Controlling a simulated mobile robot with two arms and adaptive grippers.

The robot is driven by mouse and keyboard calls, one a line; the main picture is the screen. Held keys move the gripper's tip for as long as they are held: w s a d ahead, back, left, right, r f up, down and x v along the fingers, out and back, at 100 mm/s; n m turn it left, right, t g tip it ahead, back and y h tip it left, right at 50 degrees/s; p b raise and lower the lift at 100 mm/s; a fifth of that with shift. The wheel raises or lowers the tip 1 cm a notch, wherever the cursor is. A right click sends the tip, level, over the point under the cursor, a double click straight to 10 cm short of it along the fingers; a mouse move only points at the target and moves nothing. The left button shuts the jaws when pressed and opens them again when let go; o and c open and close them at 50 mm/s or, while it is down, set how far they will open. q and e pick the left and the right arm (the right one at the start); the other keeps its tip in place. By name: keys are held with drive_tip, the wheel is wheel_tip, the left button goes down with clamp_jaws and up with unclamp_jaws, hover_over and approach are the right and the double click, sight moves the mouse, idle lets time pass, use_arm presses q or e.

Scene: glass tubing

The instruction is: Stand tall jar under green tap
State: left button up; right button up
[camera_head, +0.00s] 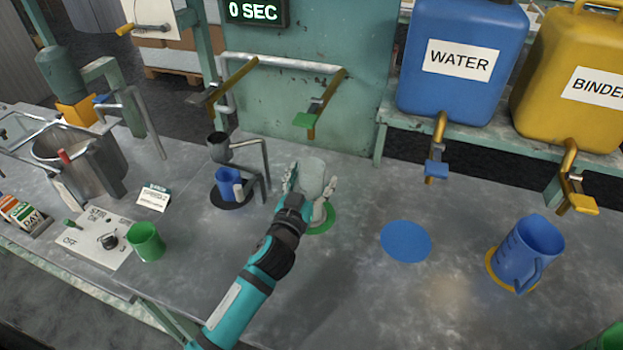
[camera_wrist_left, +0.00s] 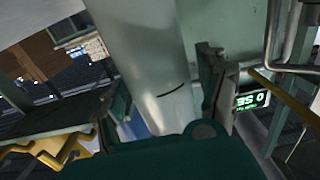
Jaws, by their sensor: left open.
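The tall jar (camera_head: 314,172) is pale grey and looks upright. It is between the spread fingers of my left gripper (camera_head: 309,186), which is open around it. The jar's base is hidden by the gripper, so I cannot tell whether it rests on the green disc (camera_head: 323,218). The green tap (camera_head: 304,119), with its green lever on a brass pipe, hangs above and behind the jar. In the left wrist view, the jar (camera_wrist_left: 147,65) stands between the two fingers of my left gripper (camera_wrist_left: 165,92). My right gripper is not in view.
A blue cup (camera_head: 228,184) stands on a dark disc just left. A blue jug (camera_head: 528,250) stands on a yellow disc at right, and a blue disc (camera_head: 406,241) is empty. A green cup (camera_head: 146,241) is at left. The front middle of the bench is clear.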

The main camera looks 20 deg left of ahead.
use_arm(q)
drive_tip(key=shift+r, duration=0.2)
drive_tip(key=s+b, duration=0.1)
drive_tip(key=s, duration=1.1)
drive_tip(key=shift+a+b, duration=0.2)
drive_tip(key=shift+b, duration=0.1)
